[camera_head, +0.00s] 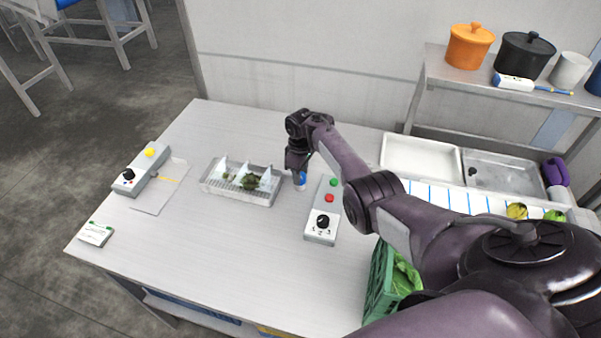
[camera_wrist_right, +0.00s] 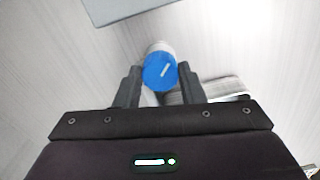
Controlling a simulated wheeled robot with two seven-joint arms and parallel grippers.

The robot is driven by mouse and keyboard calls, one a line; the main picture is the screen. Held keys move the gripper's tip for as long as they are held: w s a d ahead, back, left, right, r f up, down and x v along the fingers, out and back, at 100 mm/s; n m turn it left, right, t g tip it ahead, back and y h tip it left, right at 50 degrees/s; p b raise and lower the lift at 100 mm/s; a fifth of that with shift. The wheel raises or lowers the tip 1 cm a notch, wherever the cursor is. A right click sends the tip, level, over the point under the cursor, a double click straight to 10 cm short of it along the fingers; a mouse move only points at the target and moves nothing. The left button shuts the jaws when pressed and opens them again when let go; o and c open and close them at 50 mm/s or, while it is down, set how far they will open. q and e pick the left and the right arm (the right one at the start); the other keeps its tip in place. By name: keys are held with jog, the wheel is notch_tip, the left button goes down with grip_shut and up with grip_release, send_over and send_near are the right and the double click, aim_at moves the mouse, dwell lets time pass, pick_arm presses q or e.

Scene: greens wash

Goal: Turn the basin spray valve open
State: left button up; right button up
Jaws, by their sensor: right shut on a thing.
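The basin spray valve shows as a blue round knob (camera_head: 301,178) on a pale body, just right of the basin. It also shows in the right wrist view as a blue cap (camera_wrist_right: 159,71) with a white mark line running diagonally. The clear basin (camera_head: 236,199) holds dark leafy greens (camera_head: 250,181) and pale upright pieces. My right gripper (camera_head: 297,170) points down at the valve, its fingers on either side of the knob and shut on it. It also shows in the right wrist view (camera_wrist_right: 160,88). My left gripper is not in view.
A control box (camera_head: 320,232) with a black dial and red and green buttons stands right of the valve. Another box (camera_head: 143,168) is at the left. A green crate (camera_head: 379,285) and white tray (camera_head: 420,158) lie to the right.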

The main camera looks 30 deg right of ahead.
jog(key=shift+w+r, duration=0.1)
jog(key=shift+r, duration=0.05)
dwell(0.3)
jog(key=o, duration=1)
notch_tip(320, 180, up, 8)
jog(key=shift+f, duration=0.15)
